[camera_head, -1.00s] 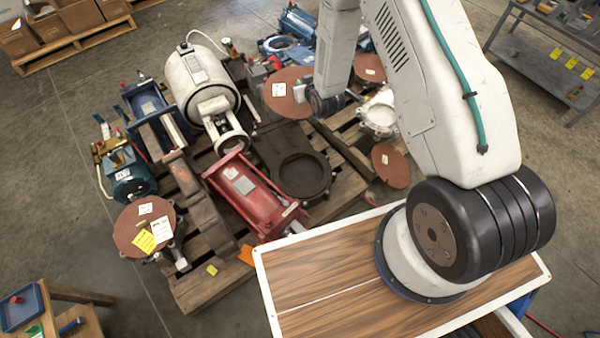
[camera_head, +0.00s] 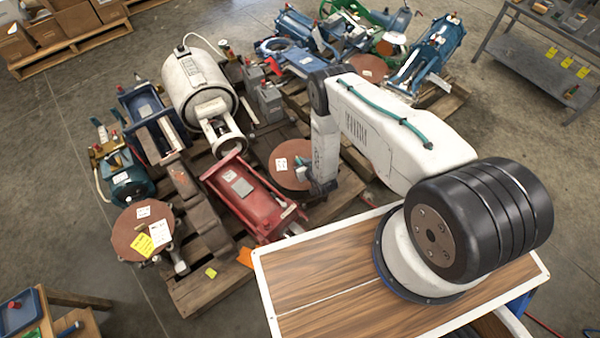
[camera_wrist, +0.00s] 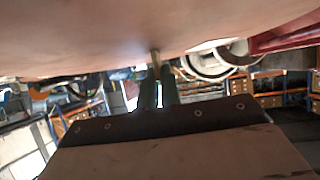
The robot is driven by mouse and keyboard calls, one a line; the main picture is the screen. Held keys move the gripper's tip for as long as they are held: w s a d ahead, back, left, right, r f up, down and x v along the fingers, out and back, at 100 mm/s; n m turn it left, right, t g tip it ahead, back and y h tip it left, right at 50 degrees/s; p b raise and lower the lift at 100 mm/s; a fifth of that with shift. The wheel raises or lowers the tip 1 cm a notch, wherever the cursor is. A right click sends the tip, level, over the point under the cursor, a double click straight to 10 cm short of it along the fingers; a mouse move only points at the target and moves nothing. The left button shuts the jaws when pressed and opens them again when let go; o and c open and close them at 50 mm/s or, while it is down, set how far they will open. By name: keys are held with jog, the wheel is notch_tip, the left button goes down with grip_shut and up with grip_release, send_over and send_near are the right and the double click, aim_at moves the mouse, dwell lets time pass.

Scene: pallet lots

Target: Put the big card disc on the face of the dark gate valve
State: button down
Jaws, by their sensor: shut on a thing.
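The big card disc (camera_head: 287,166), reddish brown with a white label, lies in front of my forearm in the head view. My gripper (camera_head: 303,170) is shut on it near the disc's middle. In the wrist view the disc (camera_wrist: 90,35) fills the top, and the gripper's fingers (camera_wrist: 157,88) pinch a small light-coloured grip on it. The dark gate valve (camera_head: 262,147) is mostly hidden behind the disc; only some dark edge shows. The disc is over the valve's face, but I cannot tell whether they touch.
A red machine (camera_head: 245,195) stands close left of the disc, and a white tank (camera_head: 197,85) behind it. Another brown disc (camera_head: 140,230) with labels sits at the left. Blue machines (camera_head: 435,50) crowd the back right. A wood-topped cart surface (camera_head: 330,275) is in front.

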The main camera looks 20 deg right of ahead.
notch_tip(320, 180, down, 8)
jog(key=shift+r, duration=0.1)
dwell(0.4)
jog(key=c, duration=1.6)
grip_release()
